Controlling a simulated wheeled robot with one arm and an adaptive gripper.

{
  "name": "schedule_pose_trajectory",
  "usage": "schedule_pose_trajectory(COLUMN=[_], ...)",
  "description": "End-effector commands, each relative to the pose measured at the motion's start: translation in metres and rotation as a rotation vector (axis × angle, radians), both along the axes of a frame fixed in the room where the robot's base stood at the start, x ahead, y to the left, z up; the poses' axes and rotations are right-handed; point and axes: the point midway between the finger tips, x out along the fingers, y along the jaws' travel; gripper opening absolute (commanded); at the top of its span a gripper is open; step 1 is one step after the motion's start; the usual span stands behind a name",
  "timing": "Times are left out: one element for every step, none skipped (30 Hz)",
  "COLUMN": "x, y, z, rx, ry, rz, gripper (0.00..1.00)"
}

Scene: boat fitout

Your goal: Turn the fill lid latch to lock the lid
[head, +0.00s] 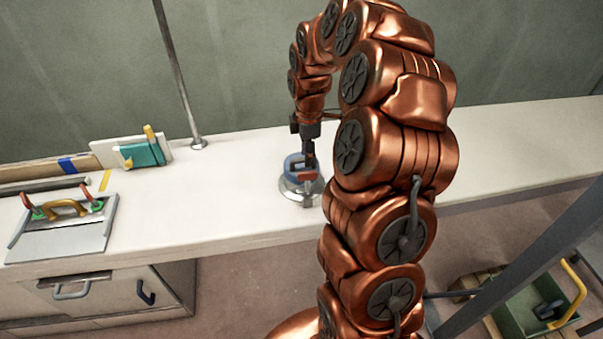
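The fill lid (292,163) is a small blue round part on a pale metal ring base (289,187), set on the white counter near its front edge. A red and grey piece (303,173), which looks like the latch, sits on its front side. My gripper (309,160) points down from above, right at the lid and the red piece. The fingers look small and dark, and partly overlap the lid in the picture. I cannot tell whether they touch the latch or how far apart they are.
A thin metal pole (180,82) rises from the counter behind the lid. At left are a teal and yellow item (142,154) and a metal plate with coloured handles (62,240). A green crate (530,311) stands low at right. The counter (215,195) left of the lid is clear.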

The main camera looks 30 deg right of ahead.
Motion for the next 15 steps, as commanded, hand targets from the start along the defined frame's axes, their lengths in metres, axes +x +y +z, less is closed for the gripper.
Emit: schedule_pose_trajectory(x=[-0.001,-0.001,-0.001,-0.001,-0.001,-0.002,-0.003,-0.003,-0.002,-0.002,-0.002,-0.002,-0.002,-0.001,0.0], y=[-0.001,-0.001,-0.001,-0.001,-0.001,-0.001,0.0,0.0,0.0,0.0,0.0,0.001,0.001,0.001,0.0], z=[-0.003,-0.005,-0.009,-0.012,-0.016,-0.022,-0.027,-0.031,-0.037,-0.041,-0.045,-0.05,-0.053,-0.057,-0.061], rx=[0.0,0.0,0.0,0.0,0.0,0.001,0.002,0.002,0.002,0.001,0.002,0.002,0.002,0.001,0.0], ry=[0.003,0.003,0.004,0.004,0.004,0.006,0.009,0.01,0.009,0.006,0.006,0.006,0.006,0.005,0.003], rz=[0.0,0.0,0.0,-0.001,-0.001,-0.001,-0.001,-0.001,0.0,0.0,0.0,-0.001,-0.001,-0.001,-0.001], gripper=[0.38,0.38,0.38,0.38,0.38,0.38,0.38,0.38,0.38,0.38,0.38,0.38,0.38,0.38,0.38])
